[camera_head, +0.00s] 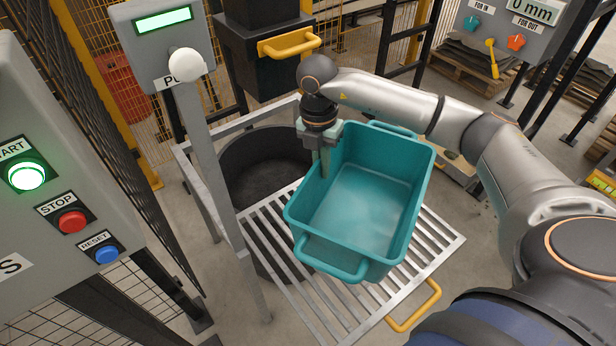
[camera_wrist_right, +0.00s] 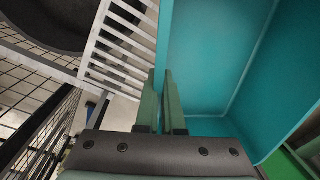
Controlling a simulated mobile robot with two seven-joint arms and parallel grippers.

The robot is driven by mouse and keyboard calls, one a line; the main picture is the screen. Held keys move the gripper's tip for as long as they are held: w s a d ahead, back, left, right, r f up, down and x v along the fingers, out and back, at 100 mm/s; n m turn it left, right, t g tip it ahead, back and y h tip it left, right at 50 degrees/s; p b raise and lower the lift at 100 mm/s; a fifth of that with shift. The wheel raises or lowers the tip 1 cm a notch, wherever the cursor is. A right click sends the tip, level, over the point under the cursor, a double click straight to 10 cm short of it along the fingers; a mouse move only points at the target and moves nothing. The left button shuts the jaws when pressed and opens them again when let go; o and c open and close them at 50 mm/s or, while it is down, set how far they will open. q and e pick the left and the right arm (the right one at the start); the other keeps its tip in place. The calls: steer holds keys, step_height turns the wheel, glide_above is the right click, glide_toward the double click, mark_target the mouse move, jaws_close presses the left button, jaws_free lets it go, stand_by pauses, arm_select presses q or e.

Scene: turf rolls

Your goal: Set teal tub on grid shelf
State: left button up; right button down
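The teal tub (camera_head: 368,205) is upright and empty, over the pale grid shelf (camera_head: 440,243), whose slats show to its left, in front and to its right. I cannot tell whether its base touches the slats. My right gripper (camera_head: 323,172) points down at the tub's left wall, one finger on each side, shut on that wall. The right wrist view shows the two green fingers (camera_wrist_right: 161,103) with the tub wall (camera_wrist_right: 210,60) between them and the shelf slats (camera_wrist_right: 122,45) to the left. The tub hides much of the shelf. My left gripper is not in view.
A black round bin (camera_head: 250,170) stands behind and left of the shelf. A grey post with a white knob (camera_head: 186,65) rises at the shelf's left. A button panel (camera_head: 60,170) fills the left. A yellow handle (camera_head: 415,308) is on the shelf's front edge.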

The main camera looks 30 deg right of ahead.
steer(key=w+f+b, duration=0.1)
steer(key=w+f, duration=0.4)
steer(key=f, duration=0.4)
steer(key=shift+w+a+b, duration=0.2)
steer(key=shift+w+b, duration=0.05)
steer(key=shift+b, duration=0.15)
steer(key=shift+f, duration=0.15)
steer(key=c, duration=1.5)
jaws_free()
steer(key=shift+f, duration=0.15)
steer(key=o, duration=0.5)
steer(key=shift+c, duration=0.2)
step_height(320, 180, up, 12)
steer(key=p, duration=0.1)
steer(key=shift+w+a+r, duration=0.2)
steer(key=shift+w+a, duration=0.1)
steer(key=shift+w, duration=0.1)
